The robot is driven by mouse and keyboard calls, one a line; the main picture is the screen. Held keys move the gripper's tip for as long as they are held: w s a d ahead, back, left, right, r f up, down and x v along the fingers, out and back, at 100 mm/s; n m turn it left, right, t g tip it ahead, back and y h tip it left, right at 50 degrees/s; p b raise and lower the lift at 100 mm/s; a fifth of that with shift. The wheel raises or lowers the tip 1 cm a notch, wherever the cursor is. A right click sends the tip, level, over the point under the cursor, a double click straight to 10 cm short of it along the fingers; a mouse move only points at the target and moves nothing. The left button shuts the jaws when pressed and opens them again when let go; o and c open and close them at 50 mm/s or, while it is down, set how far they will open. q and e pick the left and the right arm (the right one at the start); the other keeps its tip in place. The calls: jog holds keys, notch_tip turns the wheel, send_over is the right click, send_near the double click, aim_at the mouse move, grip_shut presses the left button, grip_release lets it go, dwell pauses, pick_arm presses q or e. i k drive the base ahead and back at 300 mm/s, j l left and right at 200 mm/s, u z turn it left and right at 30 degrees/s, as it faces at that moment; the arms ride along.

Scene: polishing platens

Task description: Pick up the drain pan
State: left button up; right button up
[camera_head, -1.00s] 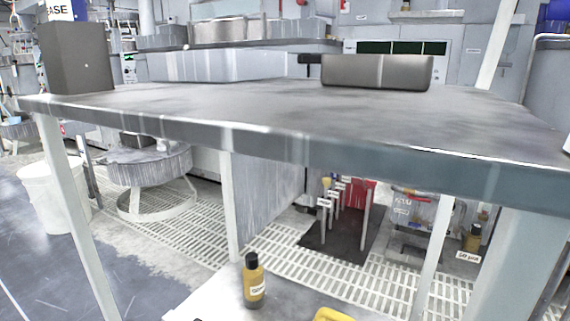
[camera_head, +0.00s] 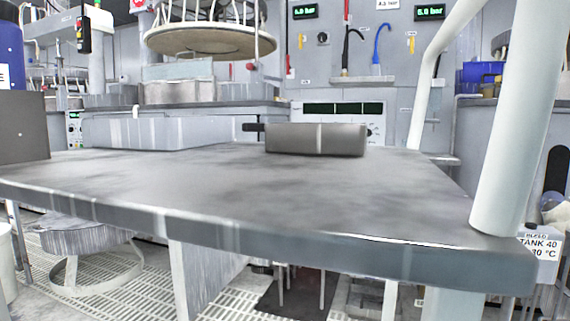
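A low, dark grey box-shaped piece (camera_head: 315,139) with a pale vertical stripe lies near the back edge of the grey tabletop (camera_head: 230,180). From this angle I see mainly its front side, and I cannot tell whether it is the drain pan. No other pan can be clearly made out. Neither of my grippers is in view.
A taller dark grey block (camera_head: 22,128) stands at the tabletop's left end. A thick pale post (camera_head: 507,120) rises at the right corner. The middle of the tabletop is bare. Below lies white grating (camera_head: 110,262); behind is a wall panel with displays (camera_head: 343,108).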

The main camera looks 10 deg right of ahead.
aim_at(340, 139)
jog(key=l+u, duration=0.25)
jog(key=k+l+u, duration=0.2)
jog(key=l, duration=0.25)
jog(key=k+l+u, duration=0.1)
jog(key=l+u, duration=0.45)
jog(key=l, duration=0.3)
